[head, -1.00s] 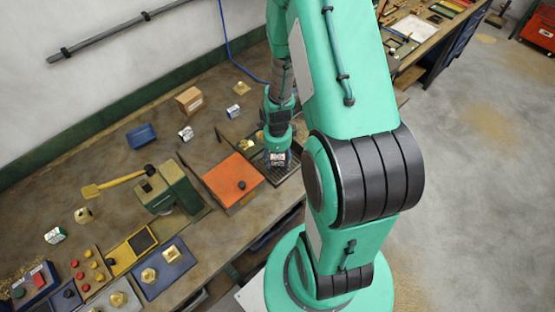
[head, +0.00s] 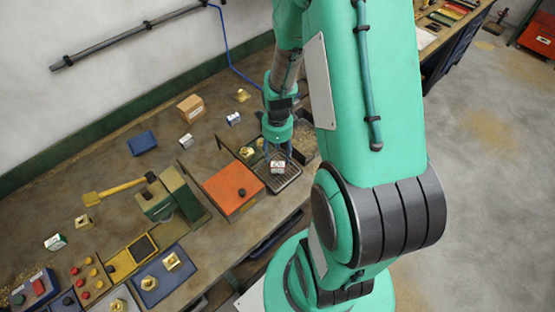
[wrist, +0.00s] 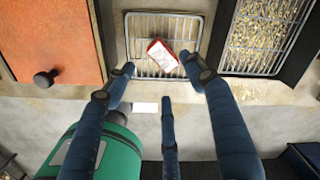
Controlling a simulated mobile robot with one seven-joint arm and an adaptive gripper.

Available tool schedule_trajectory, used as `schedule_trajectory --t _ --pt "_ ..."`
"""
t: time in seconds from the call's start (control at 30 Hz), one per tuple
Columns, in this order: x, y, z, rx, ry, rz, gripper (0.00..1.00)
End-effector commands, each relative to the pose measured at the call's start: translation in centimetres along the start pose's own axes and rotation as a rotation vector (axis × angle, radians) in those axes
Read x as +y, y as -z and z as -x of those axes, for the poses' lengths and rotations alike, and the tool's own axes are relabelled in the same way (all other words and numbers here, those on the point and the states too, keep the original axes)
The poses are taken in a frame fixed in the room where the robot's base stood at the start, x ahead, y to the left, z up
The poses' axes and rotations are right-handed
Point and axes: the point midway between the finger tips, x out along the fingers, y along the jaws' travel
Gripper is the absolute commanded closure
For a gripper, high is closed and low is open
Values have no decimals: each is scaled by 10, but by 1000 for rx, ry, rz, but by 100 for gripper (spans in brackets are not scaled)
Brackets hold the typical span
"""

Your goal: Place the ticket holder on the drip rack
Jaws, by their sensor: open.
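The ticket holder (head: 278,167), a small white block with red edges, lies on the drip rack (head: 290,179). In the wrist view the ticket holder (wrist: 162,55) sits at an angle on the wire bars of the drip rack (wrist: 140,25), inside its frame. My gripper (head: 279,157) is above it. In the wrist view my gripper (wrist: 160,75) has its fingers spread and nothing between them. One fingertip appears close beside the holder's right end; I cannot tell the exact gap.
An orange box with a dark knob (head: 232,188) stands left of the rack. A tray of metal shavings (wrist: 262,35) lies right of it in the wrist view. A green vise-like block (head: 165,195), brass parts and small blocks cover the bench farther left.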

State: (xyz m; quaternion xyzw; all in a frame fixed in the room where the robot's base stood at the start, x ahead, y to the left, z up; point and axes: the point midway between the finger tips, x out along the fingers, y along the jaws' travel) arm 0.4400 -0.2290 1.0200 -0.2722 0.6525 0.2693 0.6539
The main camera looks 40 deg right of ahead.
Motion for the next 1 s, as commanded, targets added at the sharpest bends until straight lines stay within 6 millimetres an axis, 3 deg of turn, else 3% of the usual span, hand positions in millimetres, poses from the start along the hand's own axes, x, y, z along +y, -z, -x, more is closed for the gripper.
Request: schedule_trajectory --t 0.1,0.3,1.0 --pt "0 0 15 -1 2 0 45" --pt "0 0 27 0 -1 0 45" --pt "0 -1 30 0 1 7 45"
